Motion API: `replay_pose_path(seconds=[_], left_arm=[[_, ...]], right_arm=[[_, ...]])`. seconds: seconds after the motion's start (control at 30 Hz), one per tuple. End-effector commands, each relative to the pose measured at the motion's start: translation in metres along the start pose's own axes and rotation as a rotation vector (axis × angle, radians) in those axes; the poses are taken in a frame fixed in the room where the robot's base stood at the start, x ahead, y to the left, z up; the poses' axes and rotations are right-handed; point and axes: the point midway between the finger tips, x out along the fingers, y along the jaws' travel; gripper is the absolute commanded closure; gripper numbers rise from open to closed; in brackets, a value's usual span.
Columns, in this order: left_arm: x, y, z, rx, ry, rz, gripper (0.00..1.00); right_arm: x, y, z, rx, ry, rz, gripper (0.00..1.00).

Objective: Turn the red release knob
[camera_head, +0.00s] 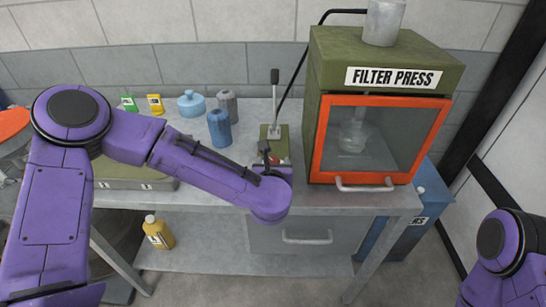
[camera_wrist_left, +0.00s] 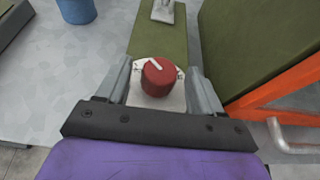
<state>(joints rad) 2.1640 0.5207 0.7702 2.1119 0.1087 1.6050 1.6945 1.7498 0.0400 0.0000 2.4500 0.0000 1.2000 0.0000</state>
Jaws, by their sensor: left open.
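The red release knob (camera_wrist_left: 159,78), a short round knob with a white pointer bar on top, sits on a white dial plate (camera_wrist_left: 174,98) on a green base (camera_wrist_left: 158,36). In the left wrist view it stands between the two grey fingers of my left gripper (camera_wrist_left: 160,72). The fingers are open, one on each side of the knob, with a visible gap to it. In the head view, my left gripper (camera_head: 270,158) is over the green base by the lever, and my wrist largely hides the knob. My right gripper is out of the picture.
The filter press (camera_head: 384,73), with an orange-framed door (camera_head: 412,101) and handle, stands close to the right of the base. An upright lever (camera_head: 275,95) rises behind the knob. Blue and grey bottles (camera_head: 220,128) stand to the left. Bare bench lies left of the base.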

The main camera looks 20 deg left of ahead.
Motion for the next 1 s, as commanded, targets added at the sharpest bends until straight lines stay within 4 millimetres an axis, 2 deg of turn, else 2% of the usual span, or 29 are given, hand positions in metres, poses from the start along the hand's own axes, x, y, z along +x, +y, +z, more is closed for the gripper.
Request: replay_pose_path(seconds=[0.13, 0.4, 0.43, 0.57, 0.6, 1.0], left_arm=[[0.015, 0.0, 0.0, 0.001, 0.0, 0.0, 0.33], [0.018, 0.0, -0.001, 0.001, 0.0, 0.0, 0.33], [0.018, 0.0, -0.001, 0.001, 0.0, 0.0, 0.4], [0.018, 0.0, -0.001, 0.002, 0.0, -0.001, 0.82], [0.018, 0.0, -0.001, 0.002, 0.0, -0.001, 0.85], [0.019, 0.001, -0.002, 0.026, 0.0, -0.065, 0.85]], right_arm=[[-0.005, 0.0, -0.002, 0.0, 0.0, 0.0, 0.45], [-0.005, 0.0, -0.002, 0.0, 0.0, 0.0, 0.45], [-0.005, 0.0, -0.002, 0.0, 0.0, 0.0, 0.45], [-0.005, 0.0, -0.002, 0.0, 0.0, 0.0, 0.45], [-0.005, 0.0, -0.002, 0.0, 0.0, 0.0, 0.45], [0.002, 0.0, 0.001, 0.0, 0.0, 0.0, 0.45]])
